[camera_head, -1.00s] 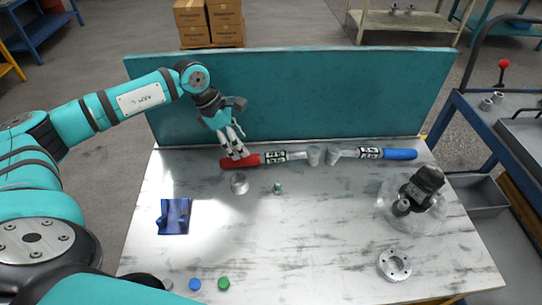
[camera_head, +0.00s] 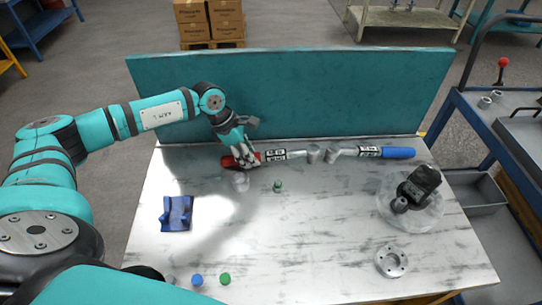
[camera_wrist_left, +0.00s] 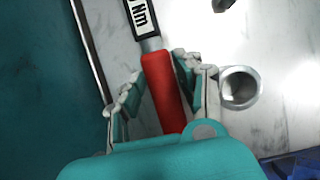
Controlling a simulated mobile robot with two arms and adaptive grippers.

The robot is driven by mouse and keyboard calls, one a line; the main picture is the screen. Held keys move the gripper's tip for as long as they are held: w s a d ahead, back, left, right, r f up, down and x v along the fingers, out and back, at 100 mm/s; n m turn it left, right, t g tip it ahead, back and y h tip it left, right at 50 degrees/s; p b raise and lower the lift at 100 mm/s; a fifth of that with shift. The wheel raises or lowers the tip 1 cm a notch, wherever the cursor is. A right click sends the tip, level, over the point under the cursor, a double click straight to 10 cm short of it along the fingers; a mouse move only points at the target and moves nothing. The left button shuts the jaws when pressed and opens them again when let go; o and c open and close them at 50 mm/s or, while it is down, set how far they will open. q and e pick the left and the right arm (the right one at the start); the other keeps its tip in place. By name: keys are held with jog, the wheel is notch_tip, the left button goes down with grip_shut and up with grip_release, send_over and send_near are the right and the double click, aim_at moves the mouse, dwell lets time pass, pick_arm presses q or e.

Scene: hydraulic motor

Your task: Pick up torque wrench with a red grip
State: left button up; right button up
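The torque wrench with a red grip (camera_head: 230,161) lies along the back of the table, its silver shaft pointing right to a grey head. My left gripper (camera_head: 248,163) is down at the red grip. In the left wrist view the red grip (camera_wrist_left: 163,88) lies between the two fingers of my left gripper (camera_wrist_left: 152,90). The fingers are open, with a gap on each side of the grip. A second torque wrench with a blue grip (camera_head: 398,153) lies to the right, its head near the first one's. My right gripper is not in view.
A silver ring (camera_head: 241,182) stands close to the gripper, with a small green part (camera_head: 278,186) to its right. A blue holder (camera_head: 177,213) lies at left. A dark motor part (camera_head: 418,188) and a round flange (camera_head: 391,261) are at right. A teal panel (camera_head: 300,95) rises behind the table.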

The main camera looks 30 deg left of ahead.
pick_arm(q)
grip_shut()
jog(key=shift+r, duration=0.1)
jog(key=shift+w+r, duration=0.1)
notch_tip(320, 180, up, 10)
jog(key=b, duration=0.1)
dwell(0.3)
jog(key=shift+c, duration=1)
grip_release()
grip_shut()
